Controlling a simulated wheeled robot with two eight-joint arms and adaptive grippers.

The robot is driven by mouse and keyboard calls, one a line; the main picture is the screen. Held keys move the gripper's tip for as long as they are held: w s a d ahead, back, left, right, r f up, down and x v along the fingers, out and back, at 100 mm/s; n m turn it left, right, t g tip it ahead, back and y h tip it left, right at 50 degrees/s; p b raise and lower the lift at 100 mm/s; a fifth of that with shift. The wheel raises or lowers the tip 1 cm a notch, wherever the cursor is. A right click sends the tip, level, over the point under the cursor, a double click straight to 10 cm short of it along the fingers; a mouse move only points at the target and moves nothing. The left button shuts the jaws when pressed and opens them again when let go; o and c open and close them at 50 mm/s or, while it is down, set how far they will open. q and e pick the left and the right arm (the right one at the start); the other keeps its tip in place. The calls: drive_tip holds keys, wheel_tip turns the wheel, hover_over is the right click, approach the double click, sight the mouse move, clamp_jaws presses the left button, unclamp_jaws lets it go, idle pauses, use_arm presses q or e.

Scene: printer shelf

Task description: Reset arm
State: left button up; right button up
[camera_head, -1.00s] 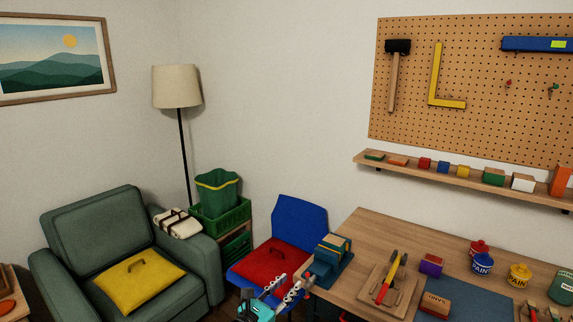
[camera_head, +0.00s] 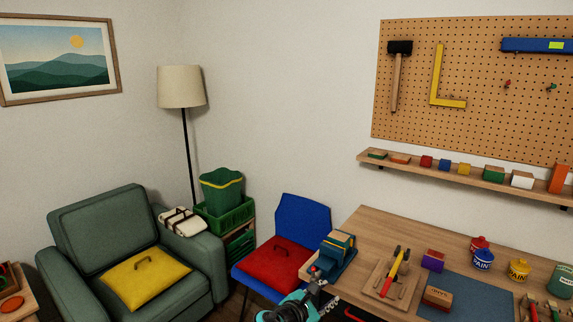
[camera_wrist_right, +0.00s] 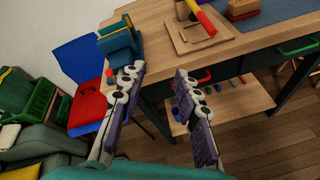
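My right gripper (camera_head: 323,294) is low in the head view, in front of the left end of the wooden workbench (camera_head: 375,223) and beside the blue chair (camera_head: 302,214) with its red cushion. In the right wrist view its two fingers stand apart with nothing between them, so the right gripper (camera_wrist_right: 160,74) is open and empty. The gap between the fingers looks toward the bench edge and the lower shelf (camera_wrist_right: 228,105). My left gripper is not in view.
A blue block-like device (camera_head: 335,258) stands at the bench's left end, near the right gripper. A board with a tool (camera_head: 396,275), a purple block (camera_head: 433,260) and paint pots lie further right. A green armchair (camera_head: 105,225) stands left.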

drive_tip(key=s+d+f+m+g+y, duration=0.1)
drive_tip(key=s+d+m+y, duration=0.1)
drive_tip(key=s+m, duration=0.5)
drive_tip(key=s+d+f+m+g+y, duration=0.1)
drive_tip(key=s+d+f+m+y, duration=0.1)
drive_tip(key=s+m, duration=0.5)
drive_tip(key=s+d+f+m+g+y, duration=0.1)
drive_tip(key=s+d+m+y, duration=0.2)
drive_tip(key=s+m, duration=0.5)
drive_tip(key=s+y, duration=0.1)
drive_tip(key=s, duration=0.2)
drive_tip(key=shift+s+d+f+g+y, duration=0.15)
drive_tip(key=shift+d+f+g+y, duration=0.05)
drive_tip(key=shift+f+g+y, duration=0.15)
